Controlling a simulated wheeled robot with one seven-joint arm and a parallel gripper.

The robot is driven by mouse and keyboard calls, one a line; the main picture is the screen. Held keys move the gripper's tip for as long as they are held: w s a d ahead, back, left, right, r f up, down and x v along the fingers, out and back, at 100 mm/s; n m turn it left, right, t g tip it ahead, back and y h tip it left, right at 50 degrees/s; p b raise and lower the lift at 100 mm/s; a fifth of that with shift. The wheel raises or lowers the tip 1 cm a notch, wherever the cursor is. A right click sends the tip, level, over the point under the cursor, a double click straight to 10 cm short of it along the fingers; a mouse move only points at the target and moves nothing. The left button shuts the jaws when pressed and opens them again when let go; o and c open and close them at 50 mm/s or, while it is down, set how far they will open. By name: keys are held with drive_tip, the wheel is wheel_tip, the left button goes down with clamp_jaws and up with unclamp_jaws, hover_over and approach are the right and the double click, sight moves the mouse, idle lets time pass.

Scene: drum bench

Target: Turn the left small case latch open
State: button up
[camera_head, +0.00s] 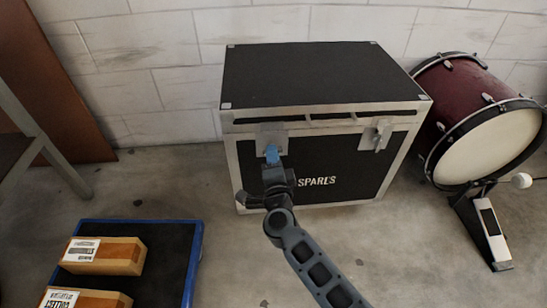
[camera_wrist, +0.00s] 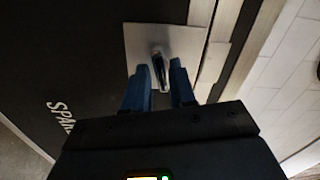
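The black case (camera_head: 318,78) with metal edges and "SPARES" on its front stands against the wall. Its left latch plate (camera_head: 271,135) is partly hidden by my gripper (camera_head: 272,155) in the head view. In the wrist view, my gripper's (camera_wrist: 160,78) blue fingers stand on either side of the latch's dark, narrow handle (camera_wrist: 159,70), on a square pale plate (camera_wrist: 185,45). Narrow gaps seem to show between handle and fingers, so they look open around it; contact is hard to judge. The right latch (camera_head: 376,135) is free of my gripper.
A red bass drum (camera_head: 455,85) with a pedal (camera_head: 487,225) stands right of the case. A blue-edged platform (camera_head: 196,262) with cardboard boxes (camera_head: 105,256) is at the lower left. The floor between platform and pedal is clear apart from my arm.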

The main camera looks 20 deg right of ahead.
clamp_jaws()
drive_tip(key=shift+m, duration=1.1)
drive_tip(key=shift+o, duration=1.4)
unclamp_jaws()
drive_tip(key=p+v, duration=0.3)
drive_tip(key=v, duration=0.5)
